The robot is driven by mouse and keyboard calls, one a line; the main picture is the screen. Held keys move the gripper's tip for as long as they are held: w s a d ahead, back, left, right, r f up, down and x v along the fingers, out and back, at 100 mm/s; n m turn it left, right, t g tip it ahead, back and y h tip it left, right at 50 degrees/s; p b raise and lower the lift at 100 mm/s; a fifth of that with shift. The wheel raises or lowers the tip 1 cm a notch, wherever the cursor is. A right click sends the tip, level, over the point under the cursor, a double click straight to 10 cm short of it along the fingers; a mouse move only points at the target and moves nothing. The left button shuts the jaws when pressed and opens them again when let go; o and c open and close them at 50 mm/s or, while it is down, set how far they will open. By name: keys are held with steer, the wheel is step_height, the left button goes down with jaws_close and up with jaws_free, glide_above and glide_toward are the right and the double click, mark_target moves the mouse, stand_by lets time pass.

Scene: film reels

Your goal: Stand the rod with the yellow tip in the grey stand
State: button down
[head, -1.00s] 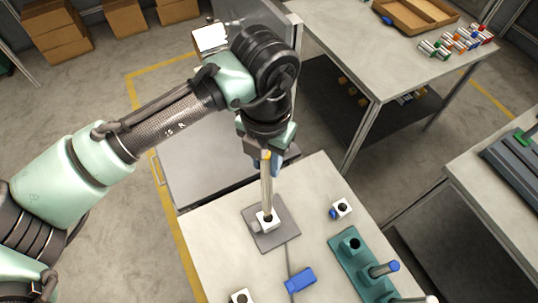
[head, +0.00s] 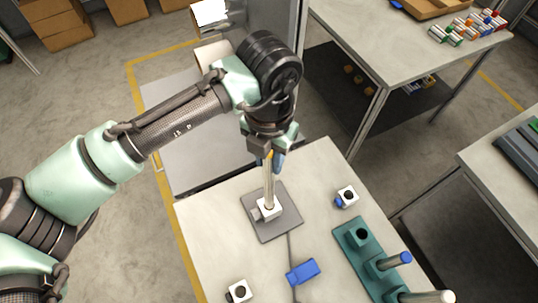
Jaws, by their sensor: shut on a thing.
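My gripper (head: 271,160) is shut on the upper part of a slim pale rod (head: 269,186). The rod's yellow tip (head: 270,154) shows between the fingers. The rod is close to upright, and its lower end meets the small whitish holder (head: 267,211) on the grey square base plate of the stand (head: 285,226). I cannot tell from this view how deep the rod's end sits in the holder.
A teal rack (head: 347,238) at the right holds a blue-tipped rod (head: 391,261) and a white-topped one (head: 428,297). Small white blocks (head: 347,196) (head: 239,292) and a blue piece (head: 302,272) lie around the stand. Another table (head: 400,60) stands behind.

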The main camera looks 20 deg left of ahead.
mark_target(269, 172)
steer(key=shift+f, duration=0.1)
steer(key=shift+f+b, duration=1.95)
steer(key=shift+f, duration=0.45)
steer(key=c, duration=0.6)
jaws_free()
steer(key=shift+r, duration=0.1)
steer(key=shift+o, duration=0.2)
step_height(269, 172, up, 13)
steer(key=shift+b, duration=0.85)
